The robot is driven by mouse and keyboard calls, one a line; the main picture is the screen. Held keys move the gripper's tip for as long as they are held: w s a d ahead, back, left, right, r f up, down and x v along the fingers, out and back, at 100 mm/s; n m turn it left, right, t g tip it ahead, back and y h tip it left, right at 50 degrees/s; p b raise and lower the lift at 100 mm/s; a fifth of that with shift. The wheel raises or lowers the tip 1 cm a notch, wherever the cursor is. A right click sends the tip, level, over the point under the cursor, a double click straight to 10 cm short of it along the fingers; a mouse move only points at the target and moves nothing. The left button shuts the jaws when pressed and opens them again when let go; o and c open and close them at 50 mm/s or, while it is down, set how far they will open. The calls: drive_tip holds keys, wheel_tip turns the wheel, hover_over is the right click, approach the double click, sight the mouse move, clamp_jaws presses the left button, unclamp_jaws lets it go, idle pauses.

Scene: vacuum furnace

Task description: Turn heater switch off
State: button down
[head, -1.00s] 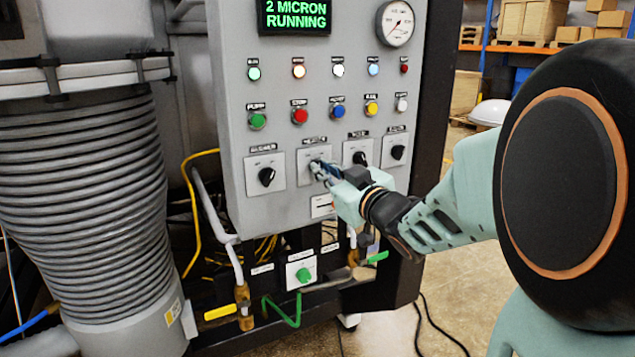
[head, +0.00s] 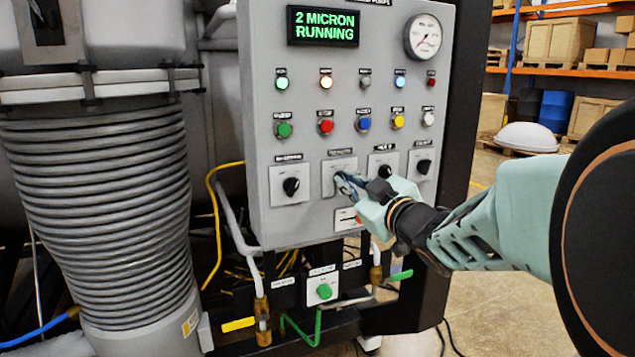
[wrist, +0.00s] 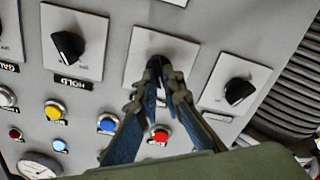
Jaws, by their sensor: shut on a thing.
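The heater switch is a black rotary knob on a white square plate (head: 338,164), second from left in the row of knobs on the grey control panel (head: 262,215). My gripper (head: 344,184) is at this plate with its fingers shut on the knob. In the wrist view, the two fingertips (wrist: 158,70) close around the dark heater knob (wrist: 153,60). The fingers hide most of the knob, so its pointing direction cannot be told. The plate (wrist: 182,46) shows around the fingertips.
Other black knobs sit close on both sides: one at left (head: 291,187) and the hold knob (head: 385,171) at right. Coloured buttons and lamps are above, with a green display (head: 323,26) reading "2 MICRON RUNNING". A ribbed hose (head: 95,200) stands left.

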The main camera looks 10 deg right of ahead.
drive_tip(key=c, duration=2.1)
unclamp_jaws()
drive_tip(key=shift+r+p, duration=0.1)
drive_tip(key=shift+p, duration=0.25)
